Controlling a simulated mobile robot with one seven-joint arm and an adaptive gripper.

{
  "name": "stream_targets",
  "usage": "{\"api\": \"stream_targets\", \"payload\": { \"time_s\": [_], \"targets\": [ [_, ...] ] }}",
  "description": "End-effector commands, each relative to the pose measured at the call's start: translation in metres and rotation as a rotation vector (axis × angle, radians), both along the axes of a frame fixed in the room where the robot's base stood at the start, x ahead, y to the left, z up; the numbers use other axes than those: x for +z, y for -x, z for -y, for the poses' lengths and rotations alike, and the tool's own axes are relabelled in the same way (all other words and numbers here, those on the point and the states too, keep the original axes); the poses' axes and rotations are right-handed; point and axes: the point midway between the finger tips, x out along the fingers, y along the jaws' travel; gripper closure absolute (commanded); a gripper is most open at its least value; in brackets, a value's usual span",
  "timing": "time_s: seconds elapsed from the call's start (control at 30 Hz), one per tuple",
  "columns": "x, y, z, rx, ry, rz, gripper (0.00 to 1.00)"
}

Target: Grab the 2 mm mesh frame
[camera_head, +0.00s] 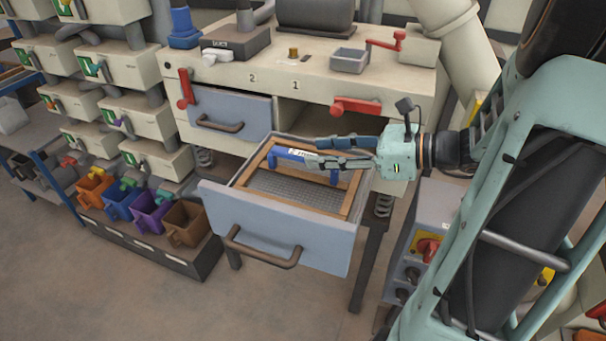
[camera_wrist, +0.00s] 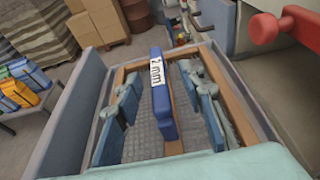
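The 2 mm mesh frame is a wooden frame (camera_head: 352,193) around grey mesh, lying in the open grey-blue drawer (camera_head: 278,228). A blue handle bar with a white "2 mm" label spans it; the handle (camera_wrist: 161,112) runs through the middle of the wrist view. My gripper (camera_head: 325,152) is over the drawer at handle height. In the wrist view my gripper (camera_wrist: 160,100) is open, with one blue-padded finger on each side of the handle. Gaps show between both fingers and the handle. The fingers hide part of the frame's far side in the head view.
A second drawer (camera_head: 230,117), below the number 2, is shut. Coloured bins (camera_head: 122,205) stand at left. A grey control box (camera_head: 422,235) with a red knob stands right of the drawer.

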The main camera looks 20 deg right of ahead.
Motion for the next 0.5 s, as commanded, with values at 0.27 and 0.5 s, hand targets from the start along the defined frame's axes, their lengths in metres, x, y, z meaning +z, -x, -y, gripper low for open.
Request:
{"api": "stream_targets", "payload": {
  "time_s": [0.27,0.5],
  "targets": [
    [-0.014,-0.018,-0.033,0.004,-0.001,-0.001,0.64],
    [-0.017,-0.024,-0.04,0.001,0.001,-0.001,0.64]
  ]
}}
